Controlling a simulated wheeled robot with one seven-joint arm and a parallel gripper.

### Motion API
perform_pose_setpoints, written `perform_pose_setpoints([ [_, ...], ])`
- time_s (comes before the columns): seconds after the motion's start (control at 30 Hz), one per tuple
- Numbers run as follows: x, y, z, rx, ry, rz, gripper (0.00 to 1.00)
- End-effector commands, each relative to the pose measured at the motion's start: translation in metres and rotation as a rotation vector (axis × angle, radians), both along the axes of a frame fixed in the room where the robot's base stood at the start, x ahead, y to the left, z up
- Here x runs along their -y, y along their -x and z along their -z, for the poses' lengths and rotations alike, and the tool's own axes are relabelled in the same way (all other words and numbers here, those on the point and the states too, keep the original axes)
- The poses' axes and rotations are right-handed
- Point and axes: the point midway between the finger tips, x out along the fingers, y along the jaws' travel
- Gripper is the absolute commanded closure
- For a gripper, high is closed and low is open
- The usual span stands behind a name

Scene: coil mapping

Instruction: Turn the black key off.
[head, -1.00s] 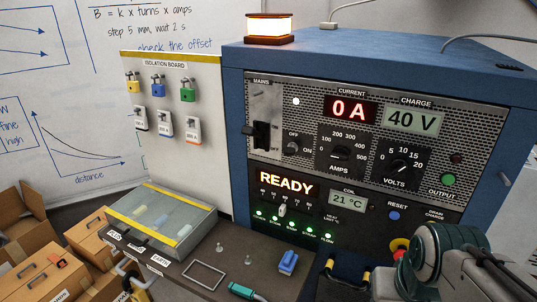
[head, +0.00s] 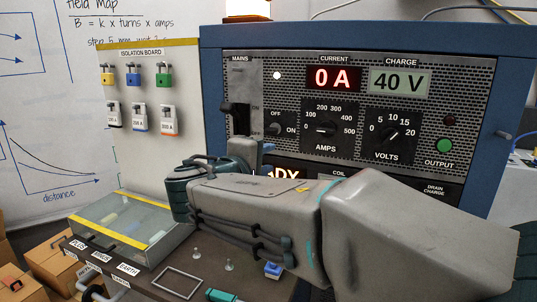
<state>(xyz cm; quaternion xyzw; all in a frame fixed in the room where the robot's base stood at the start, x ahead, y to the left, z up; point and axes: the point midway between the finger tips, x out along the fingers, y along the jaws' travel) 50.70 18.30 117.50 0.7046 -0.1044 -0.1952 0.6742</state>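The black key (head: 275,130) sits in a round switch on the upper panel, with OFF printed above it and ON to its right. It is small, and I cannot tell for sure which mark it points to. My arm reaches across the front of the cabinet from the right and bends back at the left. The end of my arm, with my gripper (head: 250,151), is just below and left of the key, apart from it in the picture. Its fingertips are mostly hidden behind my own wrist, so I cannot tell whether it is open or shut.
The black MAINS handle (head: 236,117) is left of the key; the AMPS knob (head: 326,128) and VOLTS knob (head: 389,135) are right. The isolation board (head: 150,140) holds several padlocks and tags. A clear-lidded box (head: 125,228) and a blue object (head: 272,270) are on the bench.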

Motion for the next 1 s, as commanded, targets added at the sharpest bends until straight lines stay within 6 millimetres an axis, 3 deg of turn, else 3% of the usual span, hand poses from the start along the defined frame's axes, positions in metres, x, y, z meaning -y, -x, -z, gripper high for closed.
perform_pose_setpoints([
  [0.03,-0.017,-0.001,0.001,0.039,0.023,-0.030,0.67],
  [0.1,-0.033,-0.001,-0.006,0.082,0.045,-0.058,0.67],
  [0.27,-0.044,-0.006,-0.015,0.121,0.065,-0.080,0.67],
  [0.43,-0.034,-0.029,-0.016,0.121,0.068,-0.077,0.67],
  [0.8,-0.008,-0.102,-0.016,0.118,0.067,-0.077,0.67],
  [1.0,0.000,-0.124,-0.015,0.119,0.067,-0.079,0.67],
])
